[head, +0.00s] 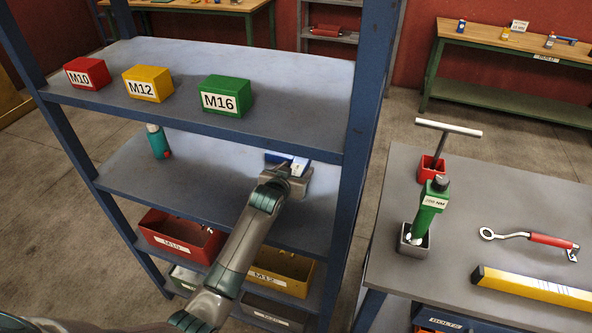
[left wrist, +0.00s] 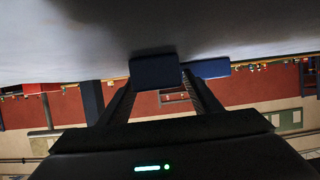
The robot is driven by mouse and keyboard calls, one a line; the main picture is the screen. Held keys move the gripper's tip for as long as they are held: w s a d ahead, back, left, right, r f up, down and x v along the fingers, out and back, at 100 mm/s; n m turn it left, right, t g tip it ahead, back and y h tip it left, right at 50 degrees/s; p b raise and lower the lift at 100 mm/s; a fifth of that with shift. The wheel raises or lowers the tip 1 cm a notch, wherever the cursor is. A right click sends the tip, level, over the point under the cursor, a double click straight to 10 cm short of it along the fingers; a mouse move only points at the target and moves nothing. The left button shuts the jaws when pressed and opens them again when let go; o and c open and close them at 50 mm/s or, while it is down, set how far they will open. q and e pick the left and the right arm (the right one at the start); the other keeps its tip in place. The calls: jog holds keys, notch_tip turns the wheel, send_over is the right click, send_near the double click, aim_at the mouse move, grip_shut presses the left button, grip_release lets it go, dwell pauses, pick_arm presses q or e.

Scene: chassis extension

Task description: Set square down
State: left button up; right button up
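My left gripper (head: 292,172) reaches in over the middle shelf (head: 225,190) of the blue rack. At its fingertips is a blue item with a pale part (head: 274,157), which I take to be the square. The gripper hides much of it. In the left wrist view blue pieces (left wrist: 155,70) show at the tips of the two dark fingers, close to the grey surface that fills the top. A gap shows between the fingers, but I cannot tell whether they press on the blue item. My right gripper is not in view.
A teal bottle (head: 158,142) stands on the same shelf, left of my arm. Red (head: 87,73), yellow (head: 147,84) and green (head: 225,96) labelled boxes sit on the shelf above. Bins (head: 180,236) fill the lower shelf. A grey bench (head: 500,218) with tools stands right of the rack post.

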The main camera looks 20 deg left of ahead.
pick_arm(q)
jog(key=b+v, duration=0.2)
jog(key=v, duration=0.9)
jog(key=shift+s+r, duration=0.15)
jog(key=shift+r, duration=0.05)
jog(key=shift+s+r, duration=0.1)
jog(key=shift+s, duration=0.2)
